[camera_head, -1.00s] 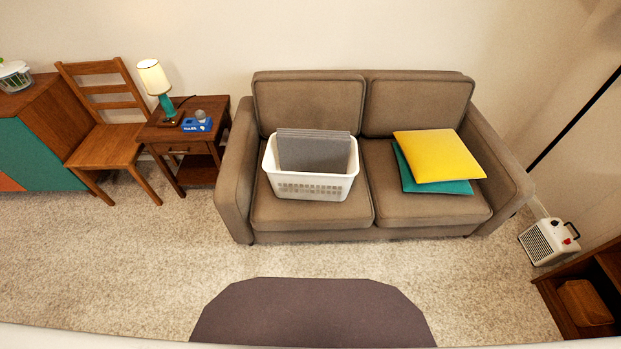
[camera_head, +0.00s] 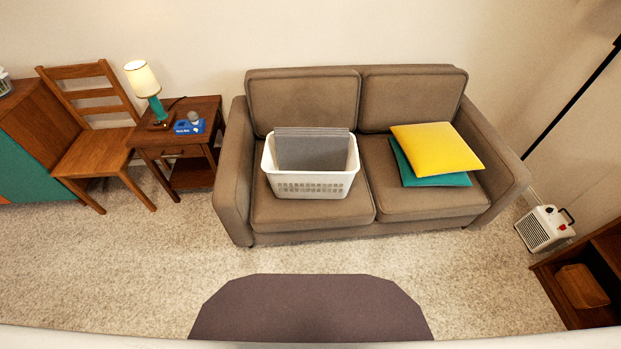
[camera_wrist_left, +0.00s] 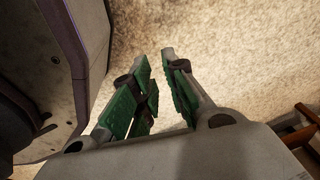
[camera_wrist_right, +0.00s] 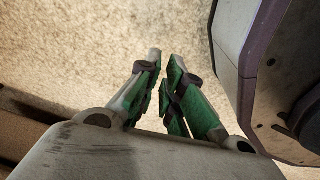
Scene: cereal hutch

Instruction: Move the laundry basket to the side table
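The white laundry basket (camera_head: 312,185) stands upright on the left seat cushion of the brown sofa (camera_head: 420,205) in the head view. A grey folded item (camera_head: 312,150) stands in it and rises above the rim. The wooden side table (camera_head: 208,107) is left of the sofa, close to its left arm. It holds a lamp (camera_head: 150,85), a blue box (camera_head: 188,128) and a small grey object. My left gripper (camera_wrist_left: 155,58) and right gripper (camera_wrist_right: 165,58) show only in their wrist views, over carpet. Both are empty, with a narrow gap between the fingers, far from the basket.
A wooden chair (camera_head: 98,150) stands left of the side table, beside a wood and green cabinet (camera_head: 35,140). Yellow (camera_head: 435,147) and teal cushions lie on the right sofa seat. A white heater (camera_head: 543,228) and a wooden shelf stand at right. Carpet before the sofa is clear.

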